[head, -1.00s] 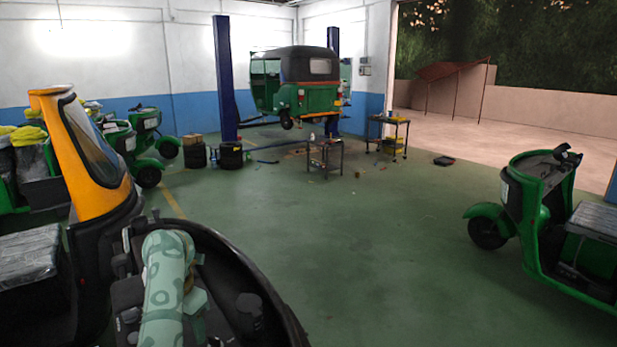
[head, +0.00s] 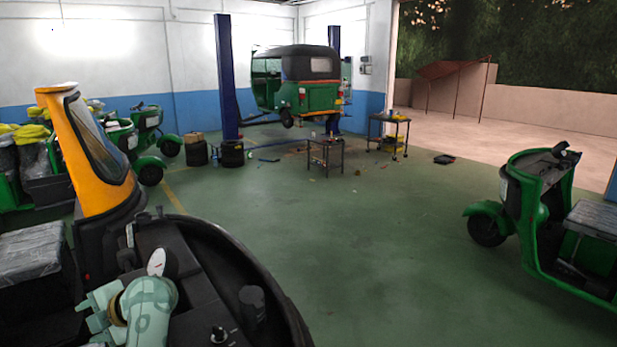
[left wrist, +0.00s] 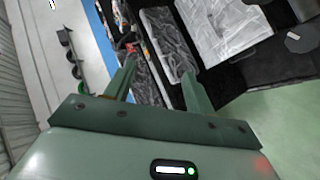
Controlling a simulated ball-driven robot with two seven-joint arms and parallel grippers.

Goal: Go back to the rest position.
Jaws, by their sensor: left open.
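My left arm (head: 150,312) shows in pale green at the lower left of the head view, over a black rickshaw body (head: 225,255). In the left wrist view my left gripper (left wrist: 160,76) has its two dark green fingers spread apart. The gap between them is empty. Beyond the fingers are plastic-wrapped seats (left wrist: 160,40), apart from the gripper as far as I can tell. My right gripper is in neither view.
A yellow-fronted rickshaw (head: 95,150) stands close on the left. A green rickshaw (head: 530,215) stands on the right. Another rickshaw (head: 297,85) is raised between blue lift posts (head: 226,80). A small table (head: 325,150) stands nearby. The middle floor (head: 370,230) is clear.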

